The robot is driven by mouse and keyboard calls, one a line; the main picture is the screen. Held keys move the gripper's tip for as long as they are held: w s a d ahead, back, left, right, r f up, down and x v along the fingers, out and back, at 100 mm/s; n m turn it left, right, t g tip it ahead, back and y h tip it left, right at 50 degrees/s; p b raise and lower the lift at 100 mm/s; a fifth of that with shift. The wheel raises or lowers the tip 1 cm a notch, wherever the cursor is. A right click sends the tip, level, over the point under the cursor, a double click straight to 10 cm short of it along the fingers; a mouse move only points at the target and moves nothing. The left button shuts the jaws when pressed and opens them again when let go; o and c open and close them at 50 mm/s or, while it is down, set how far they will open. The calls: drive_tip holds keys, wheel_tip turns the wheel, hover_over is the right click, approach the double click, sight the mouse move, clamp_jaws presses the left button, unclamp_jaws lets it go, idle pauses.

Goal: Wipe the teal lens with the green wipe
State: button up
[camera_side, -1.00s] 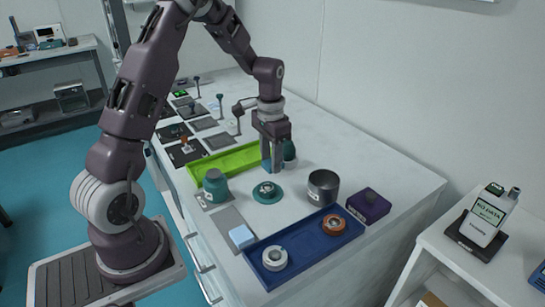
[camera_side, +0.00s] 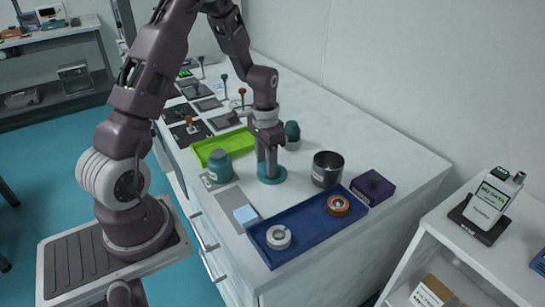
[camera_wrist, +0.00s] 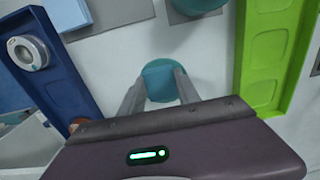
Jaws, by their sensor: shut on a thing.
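The teal lens (camera_side: 272,179) is a teal disc on the white table, directly beneath my gripper. My gripper (camera_side: 270,172) points straight down with its fingertips at the lens, hiding the lens's middle. A teal piece (camera_wrist: 163,80) shows between my two fingers in the wrist view. I take it for the green wipe, held in the shut fingers, though its outline is hard to separate from the lens below. I cannot tell whether the wipe touches the lens surface.
A lime-green tray (camera_side: 203,151) and a teal jar (camera_side: 219,167) stand to the left. A dark cup (camera_side: 327,169) and a purple box (camera_side: 373,188) stand to the right. A blue tray (camera_side: 307,235) with two ring-shaped parts lies in front, beside a light-blue pad (camera_side: 245,215).

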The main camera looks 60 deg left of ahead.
drive_tip(key=shift+s, duration=0.4)
drive_tip(key=shift+w+r, duration=0.15)
drive_tip(key=shift+w, duration=0.4)
drive_tip(key=shift+w+a+f, duration=0.1)
drive_tip(key=shift+w, duration=0.45)
drive_tip(key=shift+w+a+f, duration=0.1)
drive_tip(key=shift+w, duration=0.45)
drive_tip(key=shift+w+r, duration=0.1)
drive_tip(key=shift+w, duration=0.3)
wheel_tip(320, 180, up, 8)
drive_tip(key=shift+f, duration=0.25)
drive_tip(key=shift+w+a, duration=0.1)
drive_tip(key=shift+w, duration=0.05)
drive_tip(key=shift+f, duration=0.15)
